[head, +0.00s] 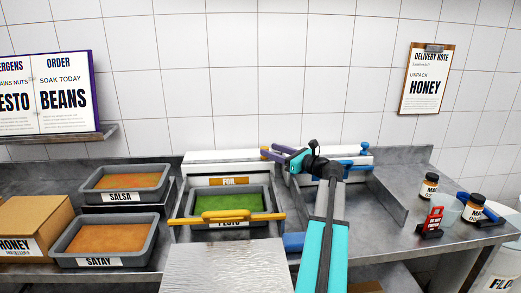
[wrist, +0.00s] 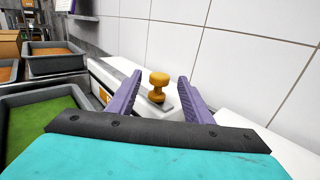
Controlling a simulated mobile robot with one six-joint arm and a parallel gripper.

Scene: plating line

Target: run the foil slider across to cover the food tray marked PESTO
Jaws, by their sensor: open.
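The PESTO tray (head: 262,196) is grey with green food and sits in the centre-left bay in the head view. Its label is partly hidden behind a yellow bar handle (head: 225,215). Behind it stands a white unit (head: 215,157) with an orange FOIL label (head: 229,181). An orange-yellow slider knob (head: 264,153) is at its right end. In the wrist view the knob (wrist: 158,79) stands on a white housing (wrist: 120,85). My gripper (head: 273,154) is open, its purple fingers either side of the knob, with visible gaps. The PESTO tray's green food also shows lower left there.
SALSA (head: 124,197) and SATAY (head: 112,254) trays and a HONEY box (head: 35,225) stand left. A silver sheet (head: 225,265) lies in front. A second bay with a blue knob (head: 365,147) is right. Jars (head: 429,187) and a red stand (head: 432,224) are farther right.

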